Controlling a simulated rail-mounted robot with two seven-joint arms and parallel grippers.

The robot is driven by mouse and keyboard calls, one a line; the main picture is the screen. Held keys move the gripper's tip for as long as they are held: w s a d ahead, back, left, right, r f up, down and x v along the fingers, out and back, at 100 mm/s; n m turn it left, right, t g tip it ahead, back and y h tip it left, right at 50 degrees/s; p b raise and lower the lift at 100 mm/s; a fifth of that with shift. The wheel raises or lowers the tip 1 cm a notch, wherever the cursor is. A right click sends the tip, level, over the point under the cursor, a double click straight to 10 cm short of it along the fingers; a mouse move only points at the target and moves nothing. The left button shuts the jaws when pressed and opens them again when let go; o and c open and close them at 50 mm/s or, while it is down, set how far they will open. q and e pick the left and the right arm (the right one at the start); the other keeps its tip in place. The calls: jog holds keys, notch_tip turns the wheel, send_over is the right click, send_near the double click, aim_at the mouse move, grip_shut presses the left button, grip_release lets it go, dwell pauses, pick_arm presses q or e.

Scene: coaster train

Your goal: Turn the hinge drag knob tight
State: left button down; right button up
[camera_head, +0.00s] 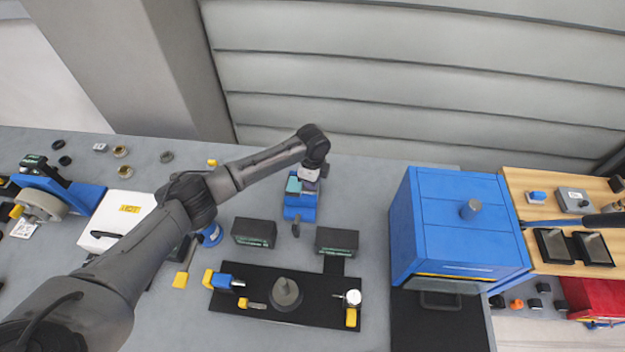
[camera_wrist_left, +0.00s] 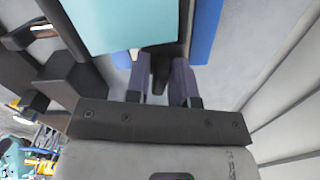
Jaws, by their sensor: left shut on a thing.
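My left gripper (camera_head: 312,172) reaches over a small blue stand (camera_head: 300,212) at the back middle of the table. A teal block (camera_head: 293,186) sits on the stand, just left of the gripper; it also fills the top of the left wrist view (camera_wrist_left: 125,22). In the left wrist view the two fingers (camera_wrist_left: 166,85) are close around a small dark piece (camera_wrist_left: 160,68), which looks like the knob. The fingers and wrist hide most of it, so I cannot tell how far it is turned. My right gripper is not in view.
Two dark boxes (camera_head: 254,232) (camera_head: 337,241) stand in front of the blue stand. A black mat (camera_head: 325,312) with tools and a grey cone (camera_head: 286,293) lies nearer. A blue cabinet (camera_head: 460,225) stands right, a white case (camera_head: 118,222) left. A grey slatted wall (camera_head: 420,85) rises behind.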

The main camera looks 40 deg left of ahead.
pick_arm(q)
jog(key=m, duration=0.3)
dwell(0.5)
jog(key=shift+m, duration=0.3)
jog(key=m, duration=0.3)
jog(key=shift+m, duration=1.2)
